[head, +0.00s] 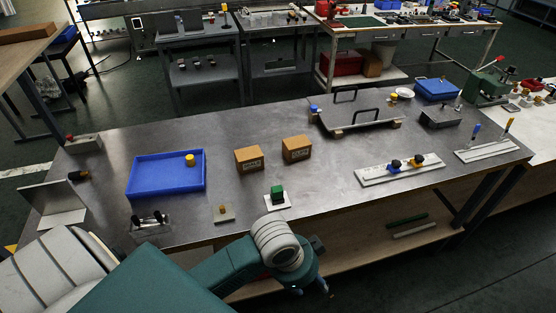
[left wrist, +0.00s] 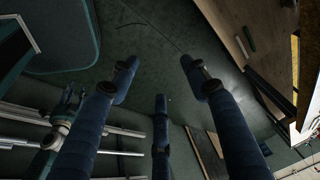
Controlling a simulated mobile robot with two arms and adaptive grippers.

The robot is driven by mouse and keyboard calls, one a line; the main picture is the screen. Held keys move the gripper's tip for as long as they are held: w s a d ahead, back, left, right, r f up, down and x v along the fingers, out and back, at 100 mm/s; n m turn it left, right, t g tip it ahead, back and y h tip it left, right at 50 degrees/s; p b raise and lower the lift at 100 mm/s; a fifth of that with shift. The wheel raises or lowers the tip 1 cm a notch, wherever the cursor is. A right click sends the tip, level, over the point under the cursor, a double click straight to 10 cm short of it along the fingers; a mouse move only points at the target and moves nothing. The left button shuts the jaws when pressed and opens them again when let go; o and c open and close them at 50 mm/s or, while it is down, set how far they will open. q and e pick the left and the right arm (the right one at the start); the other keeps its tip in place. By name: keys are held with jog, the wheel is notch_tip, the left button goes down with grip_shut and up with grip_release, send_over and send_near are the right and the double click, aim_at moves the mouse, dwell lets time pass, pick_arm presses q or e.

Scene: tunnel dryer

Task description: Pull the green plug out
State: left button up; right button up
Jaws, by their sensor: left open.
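The plug does not show in that view. My right gripper is not clearly seen.
A small plate with a yellowish knob (head: 223,211) lies left of the plug. Two brown boxes (head: 249,158) (head: 296,148) stand behind it. A blue tray (head: 140,182) is at left, a white strip with knobs (head: 372,176) at right. A lower wooden shelf (head: 350,247) lies under the table.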

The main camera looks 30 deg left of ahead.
aim_at(277, 189)
pick_arm(q)
jog(key=w+a+r+m+g, duration=0.1)
jog(key=w+a+r+m, duration=0.2)
jog(key=w+a+m, duration=0.1)
jog(key=w+a+r+m+y, duration=0.1)
jog(key=w+a+r+m, duration=0.3)
jog(key=w+a+r+m+g+y, duration=0.1)
jog(key=w+a+r+m, duration=0.3)
jog(key=shift+r+g, duration=0.15)
jog(key=shift+g, duration=0.15)
jog(key=w+a+r+m, duration=0.2)
jog(key=a+r+m, duration=0.1)
jog(key=a+r, duration=0.5)
jog(key=shift+g+y, duration=0.3)
jog(key=f, duration=0.3)
jog(key=f+p, duration=0.1)
jog(key=f, duration=0.3)
jog(key=f+p, duration=0.1)
jog(key=f, duration=0.2)
jog(key=shift+d+f, duration=0.25)
jog(key=shift+d, duration=0.05)
pick_arm(e)
jog(key=shift+w+d+r, duration=0.1)
jog(key=shift+r, duration=0.4)
jog(key=shift+w+d+r, duration=0.1)
jog(key=shift+r, duration=0.4)
